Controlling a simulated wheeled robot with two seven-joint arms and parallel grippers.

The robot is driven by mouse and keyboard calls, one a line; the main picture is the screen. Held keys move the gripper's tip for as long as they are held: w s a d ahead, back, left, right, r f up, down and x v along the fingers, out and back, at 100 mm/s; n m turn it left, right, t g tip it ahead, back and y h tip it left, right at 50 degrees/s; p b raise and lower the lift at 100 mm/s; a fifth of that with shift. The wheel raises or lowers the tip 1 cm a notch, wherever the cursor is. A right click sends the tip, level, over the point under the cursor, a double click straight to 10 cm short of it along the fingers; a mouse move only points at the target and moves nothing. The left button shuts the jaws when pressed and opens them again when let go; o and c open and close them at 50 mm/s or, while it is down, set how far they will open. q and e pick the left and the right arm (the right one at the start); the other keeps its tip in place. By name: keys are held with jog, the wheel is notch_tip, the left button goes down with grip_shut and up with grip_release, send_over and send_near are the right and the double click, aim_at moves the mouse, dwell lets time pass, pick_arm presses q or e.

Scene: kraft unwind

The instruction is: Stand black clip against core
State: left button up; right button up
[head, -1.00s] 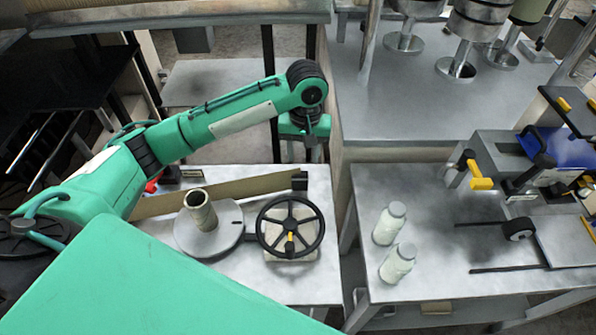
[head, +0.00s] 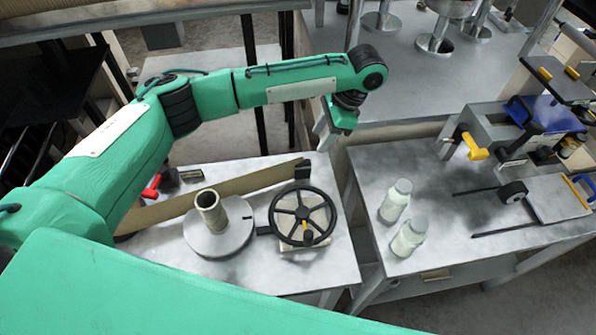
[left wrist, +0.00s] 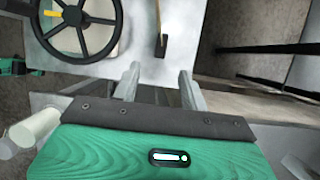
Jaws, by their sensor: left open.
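The core is a grey-brown tube (head: 211,211) standing upright on a round grey plate (head: 218,240) on the left table. A small black piece (head: 303,171), which looks like the clip, is at the right end of a long brown strip (head: 240,189) behind the core. It also shows in the left wrist view (left wrist: 162,44), beyond my fingertips. My left gripper (head: 327,133) is open and empty, above and behind the table's back right corner, to the right of the black piece. Its two fingers are apart in the left wrist view (left wrist: 160,80). My right gripper is not in view.
The right table holds two pale bottles (head: 402,220) and a machine with a yellow handle (head: 474,147). A gap separates the tables.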

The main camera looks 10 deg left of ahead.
aim_at(305, 161)
pick_arm(q)
jog(key=x, duration=0.7)
jog(key=shift+a+f, duration=0.1)
jog(key=shift+f, duration=0.1)
jog(key=shift+a+f+p, duration=0.15)
jog(key=shift+f+p, duration=0.3)
jog(key=shift+f, duration=0.05)
jog(key=p+x, duration=0.1)
jog(key=x, duration=0.2)
jog(key=shift+a+f, duration=0.1)
jog(key=shift+f, duration=0.25)
jog(key=shift+a+f, duration=0.1)
jog(key=shift+f, duration=0.3)
jog(key=shift+c, duration=0.4)
grip_shut()
